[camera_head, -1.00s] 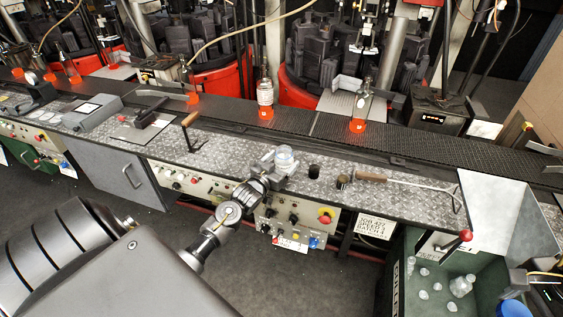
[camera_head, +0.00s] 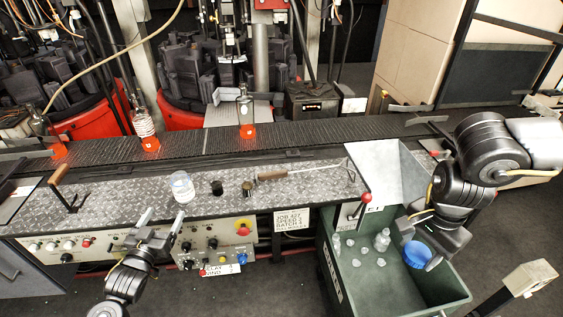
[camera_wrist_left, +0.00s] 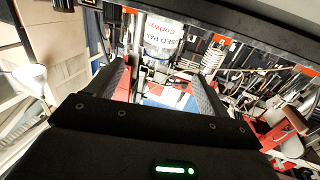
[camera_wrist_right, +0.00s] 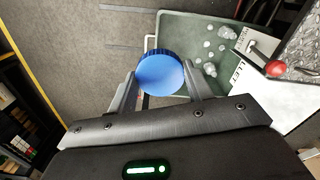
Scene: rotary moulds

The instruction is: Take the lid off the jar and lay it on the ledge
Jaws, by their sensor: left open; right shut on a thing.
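The clear jar (camera_head: 182,187) stands upright and lidless on the patterned metal ledge (camera_head: 112,207) near its front edge. My left gripper (camera_head: 163,222) is open and empty, in front of the jar and apart from it. My right gripper (camera_head: 418,242) is shut on the round blue lid (camera_head: 417,256) and holds it over the green bin. In the right wrist view the lid (camera_wrist_right: 160,73) sits between the two fingertips.
The green bin (camera_head: 335,270) holds several clear glass pieces. On the ledge are two small dark cups (camera_head: 217,187), a long wooden-handled tool (camera_head: 290,173) and an upright handle (camera_head: 57,175) at left. A red-knobbed lever (camera_head: 366,197) stands by the metal chute (camera_head: 385,170).

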